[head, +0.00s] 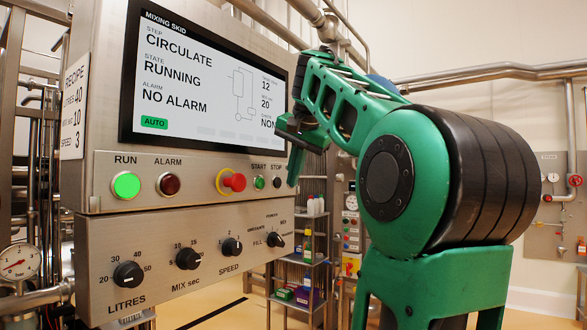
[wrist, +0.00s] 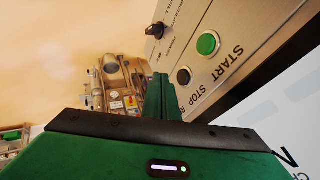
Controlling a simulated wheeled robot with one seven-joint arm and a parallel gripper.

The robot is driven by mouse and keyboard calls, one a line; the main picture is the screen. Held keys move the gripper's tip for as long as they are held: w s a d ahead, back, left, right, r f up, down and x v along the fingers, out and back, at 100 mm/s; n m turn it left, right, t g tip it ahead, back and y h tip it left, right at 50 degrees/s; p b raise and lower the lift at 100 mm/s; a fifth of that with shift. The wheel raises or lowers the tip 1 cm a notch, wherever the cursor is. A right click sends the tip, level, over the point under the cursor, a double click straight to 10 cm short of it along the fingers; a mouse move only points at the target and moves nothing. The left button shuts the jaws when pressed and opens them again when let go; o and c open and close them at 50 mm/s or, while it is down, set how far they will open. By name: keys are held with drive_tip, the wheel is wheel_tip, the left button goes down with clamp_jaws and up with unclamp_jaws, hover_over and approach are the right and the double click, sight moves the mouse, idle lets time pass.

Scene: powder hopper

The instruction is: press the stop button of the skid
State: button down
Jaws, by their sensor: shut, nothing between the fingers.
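The stop button (head: 277,182) is a small black round button under the word STOP, at the right end of the skid panel's button row. The green start button (head: 259,182) is just left of it. In the wrist view the black stop button (wrist: 184,76) is beside the shut fingers, with the green start button (wrist: 208,43) beyond it. My gripper (head: 294,167) is shut and empty, just right of the stop button in the head view. Its fingers (wrist: 165,98) appear apart from the button; the exact gap is hard to tell.
The screen (head: 200,85) reads CIRCULATE, RUNNING, NO ALARM. The RUN lamp (head: 126,185) is lit green; the ALARM lamp (head: 169,184) is dark red. A red emergency knob (head: 234,182) sits left of start. Several black dials (head: 188,258) line the lower panel. A shelf rack (head: 300,265) stands behind.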

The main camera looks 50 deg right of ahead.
drive_tip(key=shift+w+a, duration=0.2)
drive_tip(key=shift+w, duration=1.3)
drive_tip(key=shift+w+a, duration=0.1)
drive_tip(key=shift+w, duration=0.75)
drive_tip(key=shift+r, duration=0.1)
approach(278, 180)
drive_tip(key=shift+s+a+r, duration=0.1)
drive_tip(key=shift+s+r, duration=0.2)
drive_tip(key=shift+s, duration=0.6)
drive_tip(key=shift+s+a+r, duration=0.1)
drive_tip(key=shift+s+r, duration=0.15)
drive_tip(key=shift+s, duration=0.65)
drive_tip(key=shift+s+r, duration=0.3)
drive_tip(key=shift+s, duration=0.6)
